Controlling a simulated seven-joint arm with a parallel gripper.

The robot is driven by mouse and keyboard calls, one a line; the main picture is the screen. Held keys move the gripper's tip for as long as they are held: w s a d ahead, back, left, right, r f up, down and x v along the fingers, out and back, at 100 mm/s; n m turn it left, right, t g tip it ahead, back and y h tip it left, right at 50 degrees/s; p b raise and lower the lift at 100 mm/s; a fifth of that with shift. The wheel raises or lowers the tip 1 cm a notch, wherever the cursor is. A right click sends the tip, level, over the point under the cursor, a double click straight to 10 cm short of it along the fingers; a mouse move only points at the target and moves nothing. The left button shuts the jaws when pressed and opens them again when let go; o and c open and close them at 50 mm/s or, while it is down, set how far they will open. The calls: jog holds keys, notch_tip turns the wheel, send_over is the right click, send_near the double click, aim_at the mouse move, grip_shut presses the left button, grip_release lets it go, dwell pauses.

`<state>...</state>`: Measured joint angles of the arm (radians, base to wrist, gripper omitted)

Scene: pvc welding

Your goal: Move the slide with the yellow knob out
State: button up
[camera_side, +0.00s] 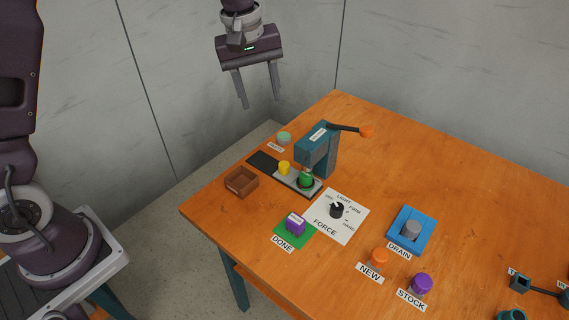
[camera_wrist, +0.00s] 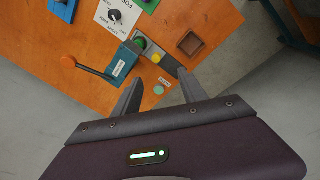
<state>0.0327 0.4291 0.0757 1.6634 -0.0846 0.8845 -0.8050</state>
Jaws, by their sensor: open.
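The yellow knob (camera_side: 284,167) stands on a grey slide (camera_side: 296,179) that lies on a dark rail (camera_side: 262,161) on the table. A green round piece (camera_side: 306,180) sits on the slide's right end, under the head of the teal press (camera_side: 321,150). In the wrist view the yellow knob (camera_wrist: 156,58) shows beside the green piece (camera_wrist: 140,43). My gripper (camera_side: 259,98) is open and empty, high above the table's back left edge, well apart from the knob. In the wrist view its fingers (camera_wrist: 160,88) are spread.
The press has a lever with an orange end (camera_side: 366,132). A brown open box (camera_side: 242,182) stands left of the slide, and a pale green button (camera_side: 284,138) behind it. A FORCE dial (camera_side: 336,209), a green DONE pad (camera_side: 287,237) with a purple piece, and a blue DRAIN tray (camera_side: 402,239) lie in front.

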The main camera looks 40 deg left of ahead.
aim_at(283, 163)
jog(key=w+f+n, duration=0.1)
jog(key=w+f, duration=0.1)
jog(key=f, duration=0.6)
jog(key=w+f+n+g, duration=0.1)
jog(key=w+f+n, duration=0.1)
jog(key=f, duration=0.7)
jog(key=w+f+n+g, duration=0.1)
jog(key=w+f, duration=0.3)
jog(key=f, duration=0.5)
jog(key=shift+a+n, duration=0.1)
jog(key=shift+n, duration=0.3)
jog(key=shift+c, duration=0.2)
grip_shut()
jog(key=shift+a+r, duration=0.1)
